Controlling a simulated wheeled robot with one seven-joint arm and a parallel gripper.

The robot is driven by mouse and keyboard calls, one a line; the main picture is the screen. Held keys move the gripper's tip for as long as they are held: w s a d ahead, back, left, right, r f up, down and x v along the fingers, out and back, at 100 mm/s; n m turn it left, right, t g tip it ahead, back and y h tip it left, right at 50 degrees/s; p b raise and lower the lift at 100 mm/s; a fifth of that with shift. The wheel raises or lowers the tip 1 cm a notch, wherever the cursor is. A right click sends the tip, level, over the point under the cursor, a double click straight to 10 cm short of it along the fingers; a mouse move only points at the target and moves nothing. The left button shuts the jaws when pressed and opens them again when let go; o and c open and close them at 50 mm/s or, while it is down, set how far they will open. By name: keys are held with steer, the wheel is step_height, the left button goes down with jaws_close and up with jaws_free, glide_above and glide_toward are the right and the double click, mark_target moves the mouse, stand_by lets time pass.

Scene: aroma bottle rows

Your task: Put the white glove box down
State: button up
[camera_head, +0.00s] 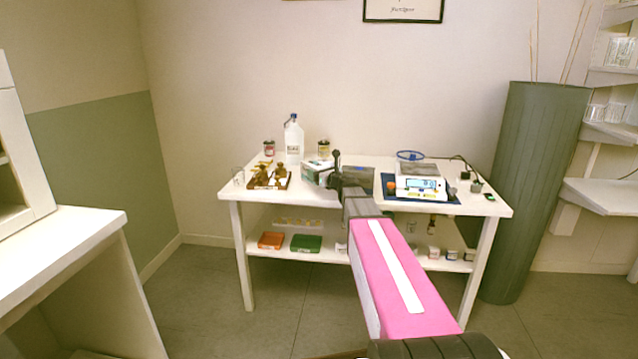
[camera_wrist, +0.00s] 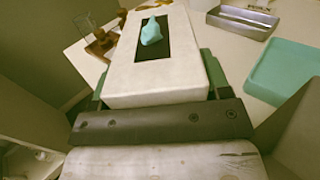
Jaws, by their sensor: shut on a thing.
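The white glove box (camera_head: 316,173) is at the middle of the white table, just left of my gripper (camera_head: 338,178). In the wrist view the glove box (camera_wrist: 160,78) fills the upper middle, with a dark opening and a teal glove sticking out. My gripper is shut on the box. The fingertips are mostly hidden in the head view. I cannot tell whether the underside of the box touches the tabletop.
On the white table (camera_head: 318,197), a wooden stand with brown items (camera_head: 268,177) and a white bottle (camera_head: 294,140) are left of the box. The front-left tabletop is fairly clear.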

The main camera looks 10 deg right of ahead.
steer(key=shift+f, duration=2)
steer(key=o, duration=0.9)
steer(key=shift+f, duration=0.1)
